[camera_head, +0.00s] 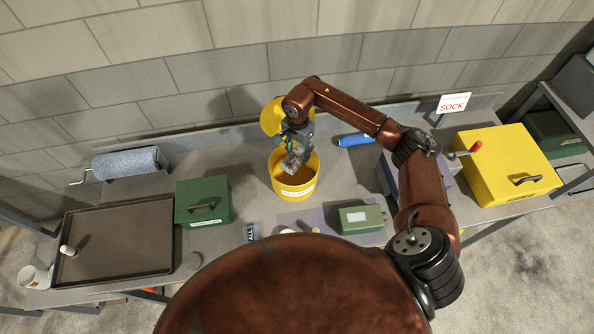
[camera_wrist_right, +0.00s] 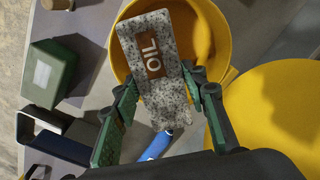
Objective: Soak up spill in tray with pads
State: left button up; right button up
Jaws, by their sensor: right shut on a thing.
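My right gripper (camera_head: 293,155) is over the open yellow bucket (camera_head: 295,190) in the head view. In the right wrist view its green fingers (camera_wrist_right: 158,82) are shut on a speckled grey pad (camera_wrist_right: 145,32) with a brown OIL label. The pad is over the mouth of the bucket (camera_wrist_right: 222,45); I cannot tell how far it dips in. The dark tray (camera_head: 120,225) lies at the left of the bench. Its floor looks plain brown, and I cannot make out a spill. My left gripper is not in view.
A speckled grey roll (camera_head: 128,162) with a crank stands behind the tray. A green box (camera_head: 203,200) sits between tray and bucket. A grey-green case (camera_head: 362,218), blue roll (camera_head: 355,140) and yellow box (camera_head: 505,165) are to the right. A white cup (camera_head: 33,277) stands front left.

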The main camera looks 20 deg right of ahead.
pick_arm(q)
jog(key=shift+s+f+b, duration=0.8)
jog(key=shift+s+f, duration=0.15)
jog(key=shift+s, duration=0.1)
pick_arm(e)
notch_tip(320, 180, down, 6)
jog(key=shift+r, duration=0.1)
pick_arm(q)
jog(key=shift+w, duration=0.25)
pick_arm(e)
jog(key=o, duration=1.2)
notch_tip(320, 180, up, 12)
jog(key=shift+f, duration=0.1)
